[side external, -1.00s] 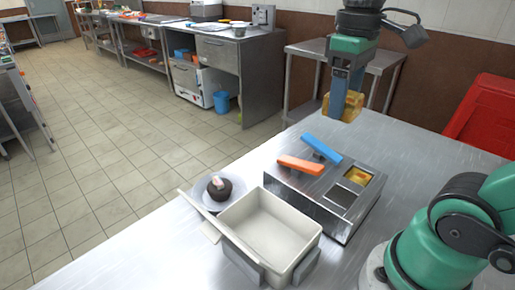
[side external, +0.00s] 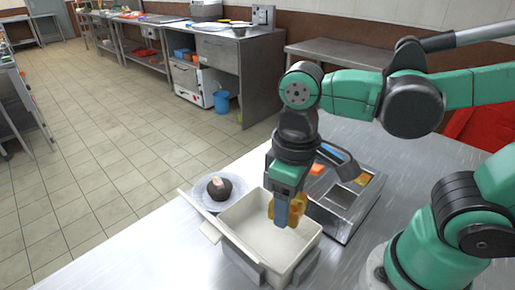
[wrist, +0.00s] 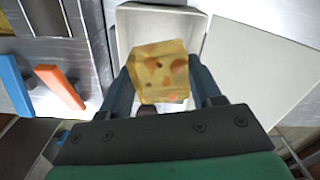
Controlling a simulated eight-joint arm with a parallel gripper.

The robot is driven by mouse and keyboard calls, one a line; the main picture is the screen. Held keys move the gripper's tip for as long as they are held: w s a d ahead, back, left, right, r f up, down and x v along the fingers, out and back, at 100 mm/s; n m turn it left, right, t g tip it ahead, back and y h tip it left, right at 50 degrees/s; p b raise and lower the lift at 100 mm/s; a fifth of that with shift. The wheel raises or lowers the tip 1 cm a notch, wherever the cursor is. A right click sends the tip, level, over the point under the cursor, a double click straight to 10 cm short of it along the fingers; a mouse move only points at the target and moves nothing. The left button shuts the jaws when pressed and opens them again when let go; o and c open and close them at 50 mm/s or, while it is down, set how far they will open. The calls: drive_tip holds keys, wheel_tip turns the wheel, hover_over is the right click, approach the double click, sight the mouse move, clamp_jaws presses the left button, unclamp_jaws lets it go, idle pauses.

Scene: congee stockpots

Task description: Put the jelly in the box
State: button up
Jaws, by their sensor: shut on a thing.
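The jelly is a yellow block with orange and dark bits (wrist: 160,72), held between the two fingers in the wrist view. It also shows in the side view (side external: 298,212), partly behind a finger. My gripper (side external: 284,212) is shut on it, with the fingers pointing down. The box is an off-white open container (side external: 252,219) on the steel table. The gripper and jelly are over the box's opening, towards its right side. In the wrist view the box (wrist: 124,40) lies beneath the jelly. How far the jelly is above the box floor is unclear.
A steel container unit with compartments (side external: 345,228) stands right of the box, partly hidden by my arm, with orange and blue handles (wrist: 60,86). A plate (side external: 203,197) with a dark round item (side external: 219,189) sits left of the box. The front table is clear.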

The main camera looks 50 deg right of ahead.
drive_tip(key=shift+f, duration=4.35)
drive_tip(key=shift+f, duration=0.2)
drive_tip(key=o, duration=1.4)
drive_tip(key=shift+c, duration=1.5)
drive_tip(key=shift+r, duration=0.1)
drive_tip(key=shift+r, duration=2.4)
